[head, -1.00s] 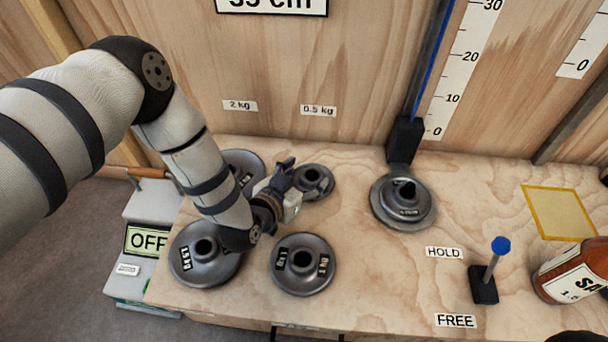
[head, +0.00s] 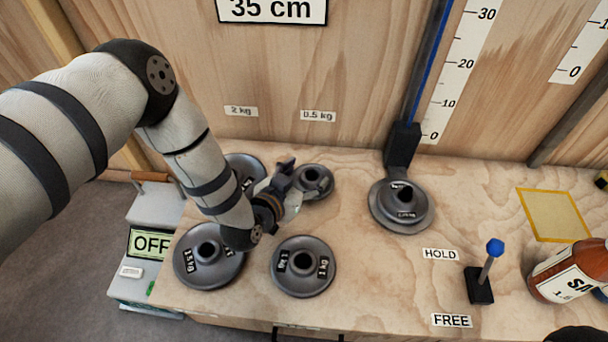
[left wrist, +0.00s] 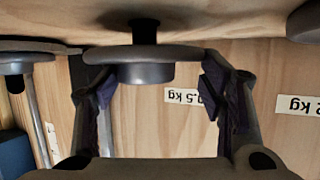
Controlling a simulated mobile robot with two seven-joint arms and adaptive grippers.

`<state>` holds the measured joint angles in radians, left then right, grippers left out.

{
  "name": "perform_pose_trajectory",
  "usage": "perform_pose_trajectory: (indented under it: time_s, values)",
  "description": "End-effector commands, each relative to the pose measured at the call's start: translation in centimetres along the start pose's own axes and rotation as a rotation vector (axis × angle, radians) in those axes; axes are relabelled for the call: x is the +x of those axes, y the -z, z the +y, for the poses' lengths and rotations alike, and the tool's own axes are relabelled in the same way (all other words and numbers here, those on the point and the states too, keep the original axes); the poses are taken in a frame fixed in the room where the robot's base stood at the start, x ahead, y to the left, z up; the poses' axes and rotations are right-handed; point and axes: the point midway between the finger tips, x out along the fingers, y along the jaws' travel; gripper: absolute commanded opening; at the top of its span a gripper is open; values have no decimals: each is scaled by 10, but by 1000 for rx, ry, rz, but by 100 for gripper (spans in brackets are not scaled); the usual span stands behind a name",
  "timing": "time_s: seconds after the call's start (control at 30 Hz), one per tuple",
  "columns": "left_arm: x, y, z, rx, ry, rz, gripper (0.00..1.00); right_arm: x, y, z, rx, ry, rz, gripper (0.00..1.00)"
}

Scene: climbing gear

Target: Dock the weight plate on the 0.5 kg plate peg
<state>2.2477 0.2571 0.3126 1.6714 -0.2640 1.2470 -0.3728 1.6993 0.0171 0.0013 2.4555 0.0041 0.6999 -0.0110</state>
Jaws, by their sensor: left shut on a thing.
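A small dark grey weight plate (head: 318,186) with a raised hub is at the back of the bench, below the "0.5 kg" label (head: 318,116). My left gripper (head: 290,184) reaches it from the left and is shut on it. In the left wrist view, which is upside down, the plate (left wrist: 145,54) sits between the two fingers (left wrist: 160,90), its hub pointing away from the bench. A dark form (left wrist: 145,27) shows between plate and bench; I cannot tell if it is the peg or a shadow.
A 2 kg plate (head: 243,165) is partly behind my arm. A 1.5 kg plate (head: 190,276) and a 1 kg plate (head: 303,284) lie in front. More plates (head: 402,222) are stacked at the slide post.

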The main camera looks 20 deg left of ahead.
Motion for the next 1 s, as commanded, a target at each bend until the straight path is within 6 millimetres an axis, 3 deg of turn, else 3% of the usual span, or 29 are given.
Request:
perform_pose_trajectory:
  time_s: [1.0]
  values:
    - [5,-11,0,1,-1,2,16,4,3,0,0,0,-7,40]
